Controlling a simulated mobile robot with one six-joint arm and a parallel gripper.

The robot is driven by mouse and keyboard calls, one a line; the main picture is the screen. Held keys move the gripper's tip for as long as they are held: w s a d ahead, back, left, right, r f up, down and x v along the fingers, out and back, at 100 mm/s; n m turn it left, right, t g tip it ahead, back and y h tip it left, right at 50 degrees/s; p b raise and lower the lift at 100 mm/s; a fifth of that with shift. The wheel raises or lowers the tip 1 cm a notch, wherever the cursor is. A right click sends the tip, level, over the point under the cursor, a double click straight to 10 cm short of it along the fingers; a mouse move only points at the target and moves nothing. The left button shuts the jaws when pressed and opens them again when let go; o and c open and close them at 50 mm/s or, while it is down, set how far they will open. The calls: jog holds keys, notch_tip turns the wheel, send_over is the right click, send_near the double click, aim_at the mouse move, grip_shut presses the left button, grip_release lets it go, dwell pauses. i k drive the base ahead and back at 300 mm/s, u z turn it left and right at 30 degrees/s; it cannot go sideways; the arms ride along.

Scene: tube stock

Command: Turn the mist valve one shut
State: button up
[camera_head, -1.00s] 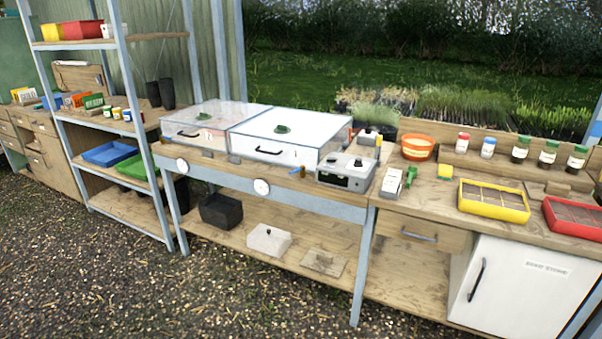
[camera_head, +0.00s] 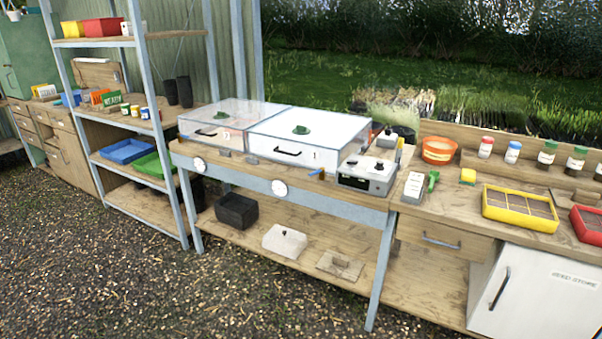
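Two bench-top boxes with clear lids stand side by side on the wooden bench, the left box (camera_head: 222,119) and the right box (camera_head: 318,134). The right box's front seems to carry a "1". A small blue lever on a brass-coloured fitting (camera_head: 317,173), which looks like a valve, is at the bench's front edge, between the right box and a grey control unit (camera_head: 367,174). It is too small to tell whether it is open or shut. No other valve is clear.
White round dials (camera_head: 280,188) sit on the bench's front rail. A black bin (camera_head: 237,211) and a white box (camera_head: 285,242) stand on the lower shelf. A shelf rack (camera_head: 160,100) stands left. Gravel floor (camera_head: 150,270) in front is clear.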

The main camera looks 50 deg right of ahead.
aim_at(322, 171)
jog(key=i, duration=0.85)
jog(key=z, duration=0.05)
